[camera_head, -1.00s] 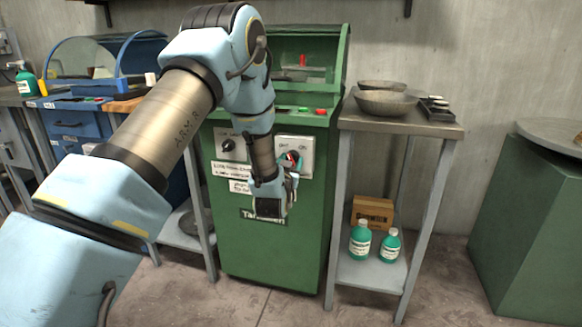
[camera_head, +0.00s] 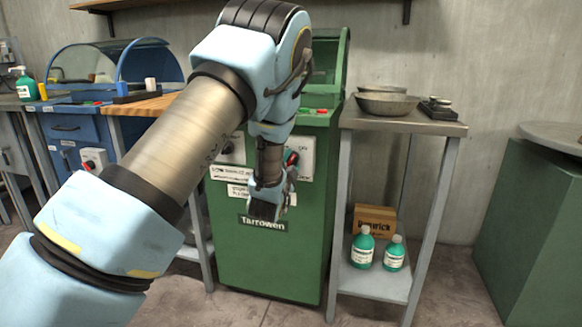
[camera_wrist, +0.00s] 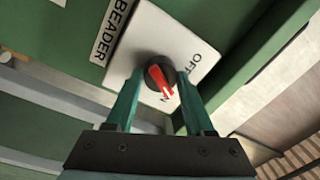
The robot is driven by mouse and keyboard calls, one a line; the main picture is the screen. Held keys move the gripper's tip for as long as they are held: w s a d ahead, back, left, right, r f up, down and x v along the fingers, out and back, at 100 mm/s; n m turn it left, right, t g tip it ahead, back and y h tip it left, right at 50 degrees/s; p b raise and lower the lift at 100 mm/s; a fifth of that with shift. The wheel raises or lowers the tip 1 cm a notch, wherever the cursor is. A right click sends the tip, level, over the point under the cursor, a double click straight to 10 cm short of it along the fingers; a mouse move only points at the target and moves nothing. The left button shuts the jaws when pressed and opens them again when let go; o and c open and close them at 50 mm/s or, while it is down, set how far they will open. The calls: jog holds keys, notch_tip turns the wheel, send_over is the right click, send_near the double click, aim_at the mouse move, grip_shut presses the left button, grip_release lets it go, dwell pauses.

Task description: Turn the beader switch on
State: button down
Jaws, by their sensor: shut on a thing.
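The beader switch is a round black knob with a red handle (camera_wrist: 160,77) on a white plate (camera_wrist: 193,45) marked OFF and ON, beside a BEADER label (camera_wrist: 110,30) in the wrist view. The red handle's end lies by the partly covered ON lettering. My gripper (camera_wrist: 158,80) has one finger on each side of the knob and is shut on it. In the head view the plate (camera_head: 306,150) is on the front of the green machine (camera_head: 265,255), and my gripper (camera_head: 291,170) partly covers it and the red handle (camera_head: 292,158).
A second switch plate (camera_head: 232,150) is left of it, partly behind my arm. A metal side table (camera_head: 440,127) with bowls (camera_head: 387,104) stands right, with green bottles (camera_head: 362,248) and a box (camera_head: 375,219) below. A blue machine (camera_head: 75,130) stands left.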

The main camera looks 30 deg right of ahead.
jog(key=shift+m+b, duration=0.3)
jog(key=shift+m, duration=1.3)
jog(key=shift+c, duration=1.4)
grip_release()
jog(key=v, duration=1)
jog(key=shift+s+a, duration=0.25)
jog(key=shift+a, duration=0.1)
jog(key=shift+w+f, duration=0.1)
